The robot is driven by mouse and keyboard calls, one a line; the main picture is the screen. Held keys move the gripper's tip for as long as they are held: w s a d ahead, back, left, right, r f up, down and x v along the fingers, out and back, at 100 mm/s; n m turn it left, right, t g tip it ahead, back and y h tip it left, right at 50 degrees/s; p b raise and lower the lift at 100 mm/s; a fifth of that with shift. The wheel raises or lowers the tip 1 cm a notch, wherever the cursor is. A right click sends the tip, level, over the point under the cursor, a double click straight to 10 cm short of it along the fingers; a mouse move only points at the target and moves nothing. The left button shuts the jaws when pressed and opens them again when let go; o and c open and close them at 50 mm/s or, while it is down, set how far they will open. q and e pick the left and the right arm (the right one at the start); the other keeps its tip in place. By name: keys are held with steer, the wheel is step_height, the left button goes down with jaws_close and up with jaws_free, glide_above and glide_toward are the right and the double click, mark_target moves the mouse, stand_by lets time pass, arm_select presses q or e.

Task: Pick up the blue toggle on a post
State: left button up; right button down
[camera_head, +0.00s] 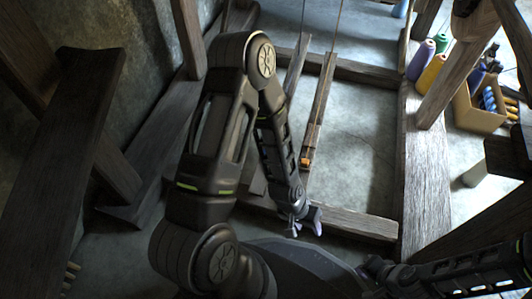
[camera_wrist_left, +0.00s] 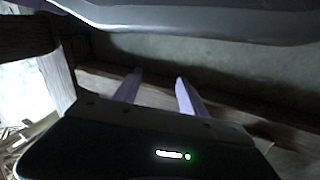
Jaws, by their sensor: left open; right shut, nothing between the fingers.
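I cannot make out a blue toggle on a post in either view. My left gripper (camera_head: 307,222) is low in the middle of the head view, near the front beam of the loom frame. In the left wrist view its two pale lilac fingers (camera_wrist_left: 155,84) stand apart with nothing between them. A wooden beam shows behind them. My right gripper (camera_head: 372,270) is at the bottom of the head view, dark and partly in shadow. It is shut and holds nothing visible.
Two wooden treadles (camera_head: 318,110) hang on cords, one with an orange piece (camera_head: 305,162) at its end. Loom posts and a thick side beam (camera_head: 425,180) stand around. Thread cones (camera_head: 431,75) and a cardboard box (camera_head: 474,112) of spools are at the right. Bare floor (camera_head: 362,155) lies inside the frame.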

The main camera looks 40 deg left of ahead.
arm_select(q)
steer(key=w+a+r+y, duration=0.1)
steer(key=w+a+r, duration=0.2)
steer(key=w+a, duration=0.2)
steer(key=w+a+r+n+g+y+p, duration=0.1)
steer(key=w+a+r, duration=0.2)
steer(key=a, duration=0.9)
steer(key=w+a+r+y+p, duration=0.1)
steer(key=w+a+r, duration=0.1)
steer(key=w+a, duration=0.5)
steer(key=shift+w+a+r+g, duration=0.1)
steer(key=shift+a+r+g, duration=0.1)
steer(key=shift+a, duration=0.45)
steer(key=shift+w+a+r+g, duration=0.1)
steer(key=shift+a+r, duration=0.1)
steer(key=shift+a, duration=0.4)
steer(key=shift+s+d+f+b, duration=0.1)
steer(key=shift+f+b, duration=0.65)
steer(key=shift+f, duration=0.65)
steer(key=shift+r, duration=0.1)
arm_select(e)
steer(key=shift+r, duration=0.3)
